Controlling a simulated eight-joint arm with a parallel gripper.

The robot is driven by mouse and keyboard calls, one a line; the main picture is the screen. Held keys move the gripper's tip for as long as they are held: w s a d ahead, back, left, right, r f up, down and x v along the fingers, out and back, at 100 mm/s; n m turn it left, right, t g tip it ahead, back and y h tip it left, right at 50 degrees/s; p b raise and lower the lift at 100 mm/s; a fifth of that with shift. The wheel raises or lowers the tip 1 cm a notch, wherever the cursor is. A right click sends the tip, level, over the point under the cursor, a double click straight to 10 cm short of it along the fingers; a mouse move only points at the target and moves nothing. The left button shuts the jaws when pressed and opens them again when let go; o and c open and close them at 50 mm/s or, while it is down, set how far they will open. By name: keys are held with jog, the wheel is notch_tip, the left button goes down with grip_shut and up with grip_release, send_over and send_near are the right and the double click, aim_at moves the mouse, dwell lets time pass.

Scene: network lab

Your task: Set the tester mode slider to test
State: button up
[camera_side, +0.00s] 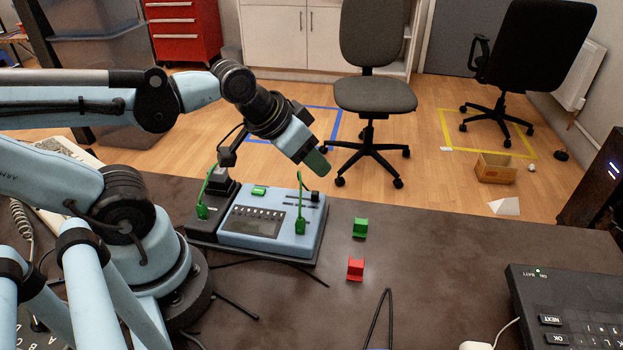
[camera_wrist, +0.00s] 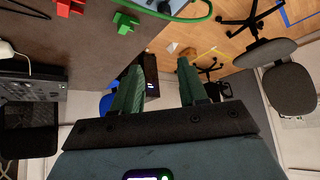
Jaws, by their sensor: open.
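The tester is a light blue box (camera_side: 309,240) on a dark base on the table, left of centre in the side view. It has a grey screen, a row of small switches and a green part on top. A small dark part (camera_side: 315,197) sits near its back right corner; I cannot tell whether it is the mode slider, and no setting can be read. My gripper (camera_side: 316,163) is above and behind that corner, apart from the tester. In the wrist view my gripper (camera_wrist: 158,68) has its two green fingers apart with nothing between them. A tester corner shows at the top edge.
A green cable (camera_side: 300,212) stands up at the tester's right. A green block (camera_side: 360,228) and a red block (camera_side: 355,268) lie to its right. A black keypad device (camera_side: 565,308) is at the front right. The table between the blocks and the keypad device is mostly clear.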

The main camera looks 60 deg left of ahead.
aim_at(314, 194)
jog(key=shift+w+a+f+n+g, duration=0.2)
jog(key=shift+w+f+n+g, duration=0.1)
jog(key=shift+f+n+g, duration=1.05)
jog(key=shift+w+a+f+n+g, duration=0.2)
jog(key=shift+w+f+n+g, duration=0.15)
jog(key=shift+f+n+g, duration=1)
jog(key=shift+w+a+f+n+g, duration=0.25)
jog(key=shift+f+n+g, duration=0.65)
jog(key=shift+f+n, duration=0.9)
jog(key=shift+w+r, duration=0.1)
grip_shut()
